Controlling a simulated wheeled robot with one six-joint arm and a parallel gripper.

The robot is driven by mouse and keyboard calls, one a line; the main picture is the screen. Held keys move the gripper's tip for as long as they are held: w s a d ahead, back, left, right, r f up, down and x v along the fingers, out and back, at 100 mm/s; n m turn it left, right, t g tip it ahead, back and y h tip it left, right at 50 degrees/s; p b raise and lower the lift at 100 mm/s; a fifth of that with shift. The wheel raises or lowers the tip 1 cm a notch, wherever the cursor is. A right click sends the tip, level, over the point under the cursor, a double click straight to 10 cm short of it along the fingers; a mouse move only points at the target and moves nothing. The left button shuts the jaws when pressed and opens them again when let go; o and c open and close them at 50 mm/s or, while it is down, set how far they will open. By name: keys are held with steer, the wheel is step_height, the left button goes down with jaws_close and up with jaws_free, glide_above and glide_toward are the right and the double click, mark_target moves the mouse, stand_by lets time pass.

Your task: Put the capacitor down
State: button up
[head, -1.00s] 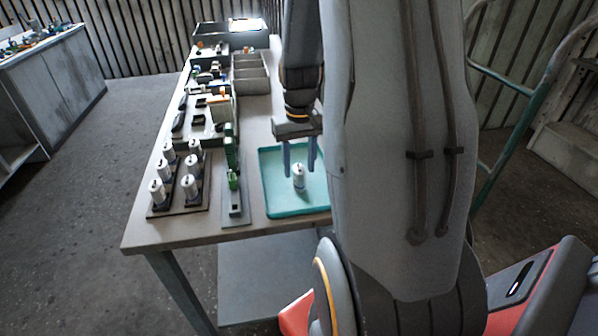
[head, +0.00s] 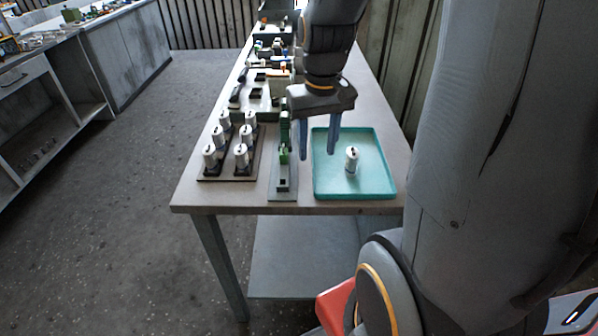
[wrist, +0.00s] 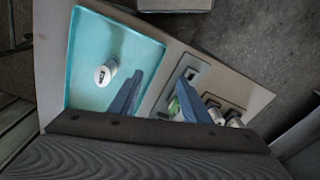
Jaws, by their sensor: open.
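The capacitor (head: 351,160), a small white cylinder with a dark mark on top, stands upright in the teal tray (head: 388,186) on the workbench. It also shows in the wrist view (wrist: 105,72), inside the tray and apart from the fingers. My gripper (head: 318,154) is open and empty, with its two blue fingers pointing down to the left of the capacitor, near the tray's left edge. In the wrist view the fingers of my gripper (wrist: 157,97) are spread apart with nothing between them.
Several similar white capacitors (head: 241,155) stand in a dark rack left of the tray. A strip with green connectors (head: 283,182) lies between rack and tray. Boards and bins fill the back of the workbench (head: 190,193). Another bench (head: 120,50) stands at the far left.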

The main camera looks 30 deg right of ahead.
steer(key=s+a+f+n, duration=0.1)
steer(key=s+a+f, duration=0.2)
steer(key=a, duration=0.6)
steer(key=shift+s+f+n+t, duration=0.2)
steer(key=shift+s+n+t, duration=0.15)
steer(key=shift+s, duration=0.65)
